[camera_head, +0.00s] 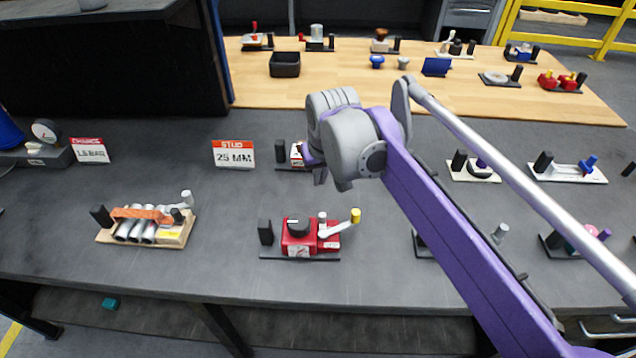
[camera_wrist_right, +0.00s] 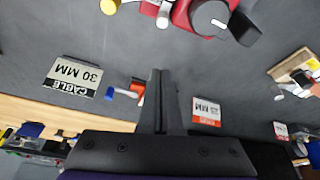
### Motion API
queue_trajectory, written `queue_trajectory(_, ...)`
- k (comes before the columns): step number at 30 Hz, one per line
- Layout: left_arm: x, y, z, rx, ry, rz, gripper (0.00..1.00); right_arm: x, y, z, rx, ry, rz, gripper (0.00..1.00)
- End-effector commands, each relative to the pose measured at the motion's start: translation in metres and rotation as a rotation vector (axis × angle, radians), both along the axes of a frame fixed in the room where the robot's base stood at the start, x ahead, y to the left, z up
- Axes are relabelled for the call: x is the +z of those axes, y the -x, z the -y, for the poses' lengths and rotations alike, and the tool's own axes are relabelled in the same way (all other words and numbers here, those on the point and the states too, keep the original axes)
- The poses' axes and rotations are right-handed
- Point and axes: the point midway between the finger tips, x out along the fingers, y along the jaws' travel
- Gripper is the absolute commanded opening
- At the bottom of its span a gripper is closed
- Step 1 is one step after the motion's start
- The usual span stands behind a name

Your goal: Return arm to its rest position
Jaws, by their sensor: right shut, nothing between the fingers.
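My right arm (camera_head: 450,225), purple and grey, reaches in from the lower right over the grey bench. Its gripper (camera_head: 332,184) hangs above the bench, behind the red device; the dark fingers show closed together in the right wrist view (camera_wrist_right: 160,72), with nothing between them. The red device (camera_head: 296,243) has a black knob, a white lever and a yellow tip, and stands on a dark base at the front. It also shows at the top of the right wrist view (camera_wrist_right: 185,16). My left gripper is out of view.
A red "STUD 25 MM" sign (camera_head: 234,154) stands left of the gripper, and a small device (camera_head: 296,155) is partly hidden behind it. A wooden-based pipe fixture (camera_head: 147,226) sits front left. Several devices stand at right, under and beyond my arm. A wooden table (camera_head: 470,92) lies behind.

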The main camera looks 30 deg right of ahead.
Motion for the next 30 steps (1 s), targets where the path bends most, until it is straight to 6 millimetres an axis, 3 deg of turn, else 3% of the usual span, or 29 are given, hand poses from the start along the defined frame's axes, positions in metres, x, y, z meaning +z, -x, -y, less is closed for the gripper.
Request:
queue_trajectory(20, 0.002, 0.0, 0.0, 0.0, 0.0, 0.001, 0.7, 0.003, 0.006, -0.003, 0.005, 0.0, 0.003, 0.0)
queue_trajectory(23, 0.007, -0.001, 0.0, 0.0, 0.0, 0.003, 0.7, -0.004, 0.023, -0.013, 0.028, 0.001, 0.014, 0.0)
queue_trajectory(30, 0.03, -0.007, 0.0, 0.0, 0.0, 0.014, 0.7, -0.056, 0.109, -0.055, 0.139, 0.009, 0.078, 0.0)
